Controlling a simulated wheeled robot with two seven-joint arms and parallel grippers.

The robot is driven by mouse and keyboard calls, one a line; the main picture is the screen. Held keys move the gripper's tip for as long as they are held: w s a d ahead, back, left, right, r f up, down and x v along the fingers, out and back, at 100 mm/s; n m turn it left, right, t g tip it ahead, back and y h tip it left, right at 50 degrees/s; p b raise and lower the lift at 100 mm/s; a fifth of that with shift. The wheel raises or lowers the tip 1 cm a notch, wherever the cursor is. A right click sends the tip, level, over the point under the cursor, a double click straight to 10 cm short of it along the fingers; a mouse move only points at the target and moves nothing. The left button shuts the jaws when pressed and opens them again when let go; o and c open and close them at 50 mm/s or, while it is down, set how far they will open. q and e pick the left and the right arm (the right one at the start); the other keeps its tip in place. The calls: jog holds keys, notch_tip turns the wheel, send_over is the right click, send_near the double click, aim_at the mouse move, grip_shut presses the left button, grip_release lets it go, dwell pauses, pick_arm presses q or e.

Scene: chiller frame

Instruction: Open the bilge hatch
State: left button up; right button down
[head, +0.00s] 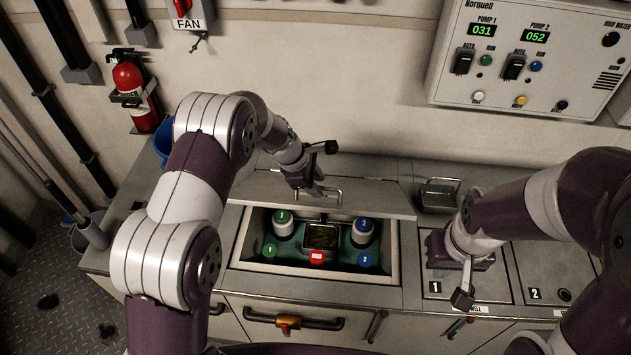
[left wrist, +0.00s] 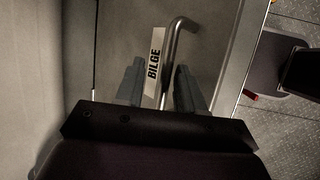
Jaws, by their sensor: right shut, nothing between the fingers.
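The bilge hatch lid (head: 375,198) is a grey panel tilted up at the back of an open recess in the counter. Its bar handle shows in the left wrist view (left wrist: 177,38), beside a label reading BILGE (left wrist: 153,66). My left gripper (head: 308,190) is at the handle; in the left wrist view its fingers (left wrist: 160,92) are apart, one on either side of the bar and label. Contact with the bar cannot be made out. My right gripper (head: 458,262) is low over the counter near the panel marked 1, shut and empty; its fingertips are mostly hidden.
The recess (head: 393,255) holds green, blue and red buttons and a small display. Panels marked 1 and 2 (head: 535,275) lie to its right. A pump control box (head: 535,55) and fire extinguisher (head: 133,90) are on the wall. Drawer handles line the counter front.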

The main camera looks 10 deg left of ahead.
pick_arm(q)
jog(key=shift+s+r, duration=0.1)
jog(key=shift+s, duration=0.05)
jog(key=v, duration=1.2)
jog(key=shift+a+r+b, duration=0.2)
jog(key=shift+r+b, duration=0.05)
jog(key=shift+b, duration=0.1)
